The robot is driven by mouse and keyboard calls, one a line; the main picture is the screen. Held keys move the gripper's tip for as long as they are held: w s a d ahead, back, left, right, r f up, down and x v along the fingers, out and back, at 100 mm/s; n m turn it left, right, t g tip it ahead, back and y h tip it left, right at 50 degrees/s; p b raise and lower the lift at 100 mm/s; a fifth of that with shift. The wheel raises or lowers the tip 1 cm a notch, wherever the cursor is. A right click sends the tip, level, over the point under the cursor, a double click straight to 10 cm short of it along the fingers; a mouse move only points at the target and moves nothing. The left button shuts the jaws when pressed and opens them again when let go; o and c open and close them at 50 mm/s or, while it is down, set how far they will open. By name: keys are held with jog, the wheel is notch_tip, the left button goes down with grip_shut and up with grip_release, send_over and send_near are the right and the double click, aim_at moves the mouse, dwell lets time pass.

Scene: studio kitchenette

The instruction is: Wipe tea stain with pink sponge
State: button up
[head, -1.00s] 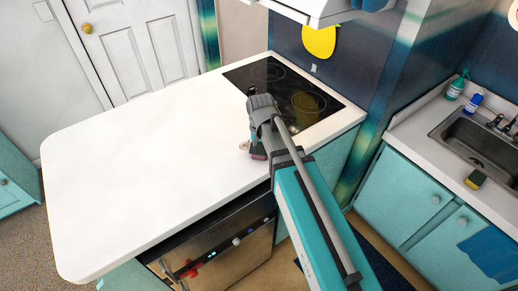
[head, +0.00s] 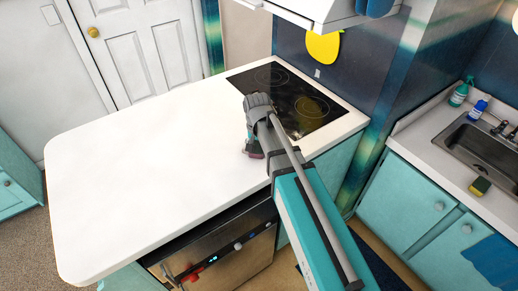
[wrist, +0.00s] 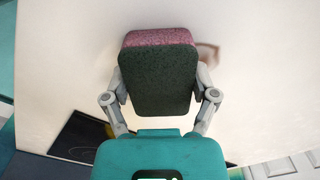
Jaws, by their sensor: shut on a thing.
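The pink sponge (wrist: 160,38) has a dark green face and sits upright in the middle of the wrist view. My gripper (wrist: 158,82) is shut on it, with one finger at each side. In the head view, the gripper (head: 252,146) is low over the white counter, left of the cooktop, and a bit of the sponge (head: 254,154) shows below it. A brown tea stain (wrist: 209,53) is on the counter, just right of the sponge in the wrist view and partly hidden. I cannot tell whether the sponge touches the counter.
The black cooktop (head: 285,98) lies just right of the gripper. The white counter (head: 140,160) is clear to the left. A second sponge, yellow and dark (head: 480,186), lies by the sink (head: 482,150), with a green bottle (head: 459,94) and a blue bottle (head: 479,106) behind.

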jog(key=shift+w+a, duration=0.1)
jog(key=shift+w, duration=0.05)
jog(key=shift+w+a, duration=0.5)
jog(key=shift+w, duration=0.25)
jog(key=shift+w+a, duration=0.5)
jog(key=shift+w, duration=0.2)
jog(key=shift+w+d, duration=0.35)
jog(key=shift+d, duration=0.2)
jog(key=shift+w+d, duration=0.3)
jog(key=shift+d, duration=0.2)
jog(key=shift+s+d, duration=0.1)
jog(key=shift+s, duration=0.05)
jog(key=shift+s+d, duration=0.45)
jog(key=shift+s, duration=0.25)
jog(key=shift+s+d, duration=0.45)
jog(key=shift+s, duration=0.25)
jog(key=shift+s, duration=0.1)
